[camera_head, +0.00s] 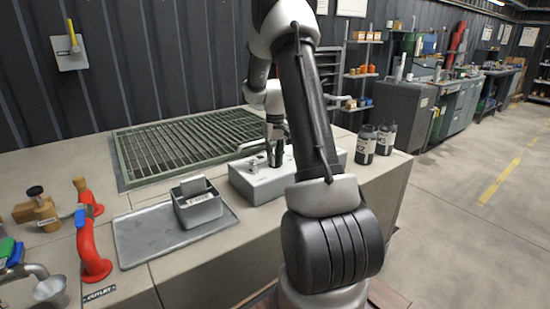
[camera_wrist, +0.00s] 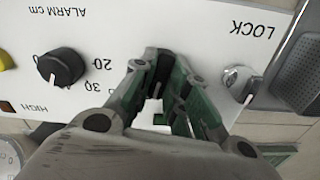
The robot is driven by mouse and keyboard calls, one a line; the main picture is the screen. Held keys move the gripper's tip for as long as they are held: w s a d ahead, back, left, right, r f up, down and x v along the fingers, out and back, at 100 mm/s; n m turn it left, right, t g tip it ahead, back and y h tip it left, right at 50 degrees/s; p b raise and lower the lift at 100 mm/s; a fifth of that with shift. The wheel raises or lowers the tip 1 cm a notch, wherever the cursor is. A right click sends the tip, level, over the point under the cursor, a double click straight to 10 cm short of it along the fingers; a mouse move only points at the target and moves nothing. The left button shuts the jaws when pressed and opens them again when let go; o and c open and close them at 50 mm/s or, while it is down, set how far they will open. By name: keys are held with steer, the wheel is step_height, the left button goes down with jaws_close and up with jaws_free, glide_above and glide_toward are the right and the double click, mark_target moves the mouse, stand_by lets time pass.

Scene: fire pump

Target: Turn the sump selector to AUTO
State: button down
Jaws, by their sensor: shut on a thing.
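The white control box (camera_head: 262,186) stands on the counter, with my gripper (camera_head: 274,158) reaching down onto its top. In the wrist view the panel face (camera_wrist: 150,22) appears upside down. My gripper (camera_wrist: 163,66) is shut between the alarm dial and the lock, on what seems to be the sump selector. The black alarm dial (camera_wrist: 60,66) is apart from the fingers on the left. The key lock (camera_wrist: 238,80) is close by on the right.
A grey bin (camera_head: 197,204) stands on a tray (camera_head: 150,238) left of the box. Two dark bottles (camera_head: 366,145) stand to its right. A green-framed grate (camera_head: 185,145) lies behind. Red pipes (camera_head: 92,250) rise at the left.

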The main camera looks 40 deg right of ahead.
steer(key=m, duration=0.4)
steer(key=shift+m, duration=2.8)
steer(key=c, duration=1.4)
jaws_free()
step_height(320, 180, up, 12)
